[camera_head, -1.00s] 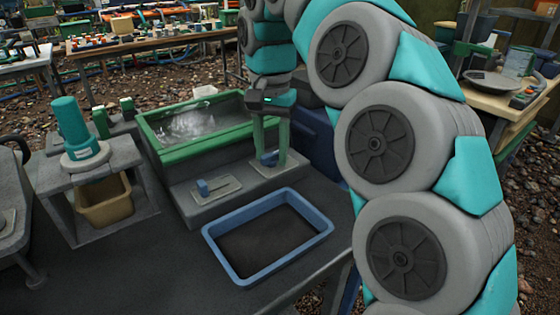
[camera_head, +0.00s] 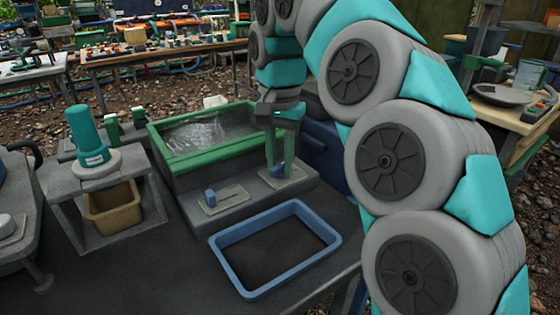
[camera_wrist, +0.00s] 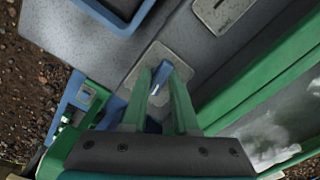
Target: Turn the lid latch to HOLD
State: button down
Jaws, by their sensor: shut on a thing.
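A blue latch knob (camera_head: 277,171) stands on a pale plate (camera_head: 295,178) at the right end of the grey ledge in front of the green-rimmed trough. My gripper (camera_head: 279,168) reaches down from above with its green fingers on either side of this knob. In the wrist view the knob (camera_wrist: 162,74) shows between the fingertips (camera_wrist: 162,76), and the gripper is shut on it. The plate (camera_wrist: 156,52) lies under it. Any lettering on this plate is too small or hidden to read, so I cannot tell the latch's setting.
A second blue knob (camera_head: 210,197) sits on another plate (camera_head: 232,197) further left on the ledge. The green-rimmed trough (camera_head: 162,148) is behind. A blue tray (camera_head: 240,285) lies in front. A teal-topped stand (camera_head: 92,180) with a tan bin (camera_head: 112,207) is at left.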

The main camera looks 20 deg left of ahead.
jog(key=shift+r+n+p, duration=0.1)
jog(key=shift+n+p, duration=0.2)
jog(key=n+p, duration=0.2)
jog(key=shift+d+n, duration=0.1)
jog(key=shift+n, duration=0.3)
jog(key=n+p, duration=0.1)
jog(key=n, duration=0.3)
jog(key=shift+n, duration=0.3)
jog(key=n, duration=0.5)
jog(key=shift+n, duration=2.5)
jog(key=c, duration=0.9)
grip_release()
